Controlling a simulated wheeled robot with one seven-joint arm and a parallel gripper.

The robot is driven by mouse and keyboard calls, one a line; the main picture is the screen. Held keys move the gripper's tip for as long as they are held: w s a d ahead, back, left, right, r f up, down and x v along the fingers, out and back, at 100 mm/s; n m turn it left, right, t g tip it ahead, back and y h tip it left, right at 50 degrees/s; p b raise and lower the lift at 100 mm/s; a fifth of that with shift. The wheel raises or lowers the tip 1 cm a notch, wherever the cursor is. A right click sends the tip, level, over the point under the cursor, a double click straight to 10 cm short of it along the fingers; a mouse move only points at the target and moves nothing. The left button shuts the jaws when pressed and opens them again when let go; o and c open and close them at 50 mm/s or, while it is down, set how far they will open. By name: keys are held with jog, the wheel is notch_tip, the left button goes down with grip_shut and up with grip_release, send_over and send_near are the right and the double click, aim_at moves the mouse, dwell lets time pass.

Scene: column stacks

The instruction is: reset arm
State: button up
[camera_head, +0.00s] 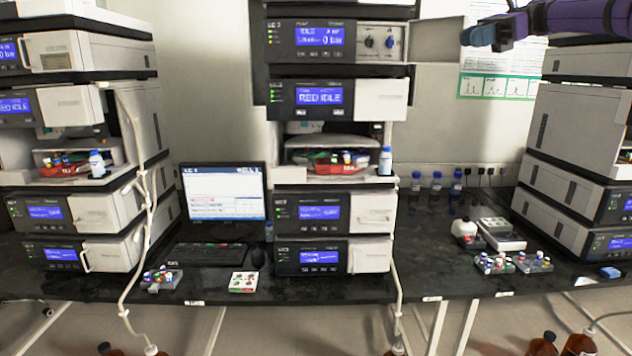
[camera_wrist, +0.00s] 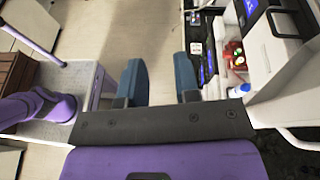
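My gripper (camera_head: 486,37) is at the upper right in the head view, at the end of my purple arm. It is raised high in front of the wall, to the right of the middle instrument stack and well above the bench. In the wrist view my gripper (camera_wrist: 158,72) shows two blue-grey fingers standing apart. Only pale floor shows between them, and nothing is held.
The middle column stack (camera_head: 320,130) has an open panel door (camera_head: 437,40) close to the left of my gripper. Another stack (camera_head: 580,130) stands at right. The dark bench (camera_head: 440,270) holds vial racks, blue-capped bottles and a monitor (camera_head: 223,192). Brown bottles stand below.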

jog(key=s+a+f+n+t+h, duration=0.1)
jog(key=s+a+f+n+h, duration=0.1)
jog(key=s+a+f+h, duration=0.35)
jog(key=s+a+f+n+t+h, duration=0.1)
jog(key=s+a+f+n+h, duration=0.1)
jog(key=s+a, duration=0.55)
jog(key=s+d+f+n+t+h, duration=0.1)
jog(key=s+d+f+n+h, duration=0.1)
jog(key=s+f, duration=0.4)
jog(key=s+d+f+n+t+h, duration=0.2)
jog(key=s+d+f+n, duration=0.2)
jog(key=s, duration=0.9)
jog(key=s+d+f+n+t+h, duration=0.1)
jog(key=s+d+f+n+h, duration=0.1)
jog(key=s+f+n, duration=0.3)
jog(key=s+d+f, duration=0.1)
jog(key=s+f, duration=0.2)
jog(key=s, duration=0.1)
jog(key=shift+s+d+f+n+h, duration=0.15)
jog(key=shift+d+n+h, duration=0.05)
jog(key=shift+n+h, duration=0.15)
jog(key=shift+d, duration=0.1)
